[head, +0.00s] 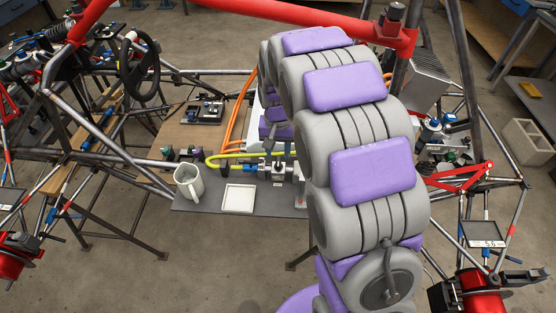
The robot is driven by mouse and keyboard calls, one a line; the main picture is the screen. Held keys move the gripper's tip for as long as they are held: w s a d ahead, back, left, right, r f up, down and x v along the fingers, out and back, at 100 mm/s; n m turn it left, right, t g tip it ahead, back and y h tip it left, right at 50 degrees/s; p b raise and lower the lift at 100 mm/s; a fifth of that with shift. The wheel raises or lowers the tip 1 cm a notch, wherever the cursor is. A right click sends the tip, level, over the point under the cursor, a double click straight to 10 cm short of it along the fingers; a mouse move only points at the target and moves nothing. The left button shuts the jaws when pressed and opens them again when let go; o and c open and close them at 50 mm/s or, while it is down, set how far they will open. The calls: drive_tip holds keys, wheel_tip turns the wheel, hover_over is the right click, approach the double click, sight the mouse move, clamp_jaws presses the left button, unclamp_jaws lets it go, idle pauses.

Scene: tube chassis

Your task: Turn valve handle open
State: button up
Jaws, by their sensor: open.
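A small valve assembly (279,170) with blue and metallic parts sits at the right end of a grey plate (222,203), where a yellow-green hose (228,155) meets it. Its handle is too small to make out, so I cannot tell how it is turned. My grey and purple arm rises from the bottom right, arches over and comes down behind itself just above and beyond the valve. My gripper is hidden behind the arm links, so I cannot see its fingers or whether it touches the valve.
Orange hoses (236,115) run behind. Chassis tubes, a red top bar (290,15) and a steering wheel (139,68) surround the space.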

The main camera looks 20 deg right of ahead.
sight(278, 161)
drive_tip(key=shift+f+b, duration=0.35)
drive_tip(key=shift+f, duration=1.7)
clamp_jaws()
